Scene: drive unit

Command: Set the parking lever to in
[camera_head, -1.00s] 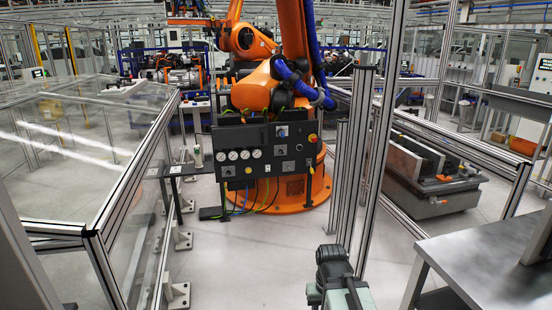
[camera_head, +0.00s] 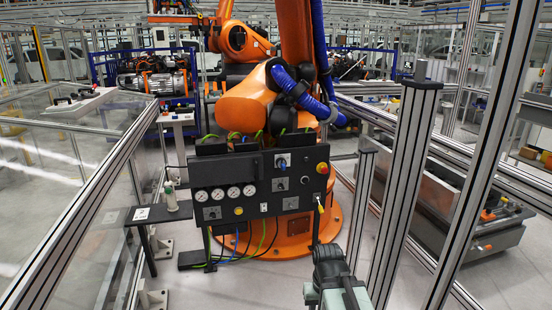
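A black control panel (camera_head: 258,187) stands in front of the orange robot arm, near the middle of the view. It carries a blue rotary handle (camera_head: 281,161), a row of round gauges (camera_head: 217,194), a red and yellow button (camera_head: 322,168) and a yellow-tipped lever-like part (camera_head: 320,204) at its lower right. No label is readable, so I cannot tell which part is the parking lever or how it is set. My gripper (camera_head: 328,256) is at the bottom, right of centre, apart from the panel. Its fingers cannot be made out.
A glass-walled fence (camera_head: 75,215) runs along the left. Aluminium posts (camera_head: 402,190) stand to the right of the panel. A small black stand with a plate (camera_head: 150,214) is at the panel's left. The grey floor (camera_head: 235,285) in front of the panel is clear.

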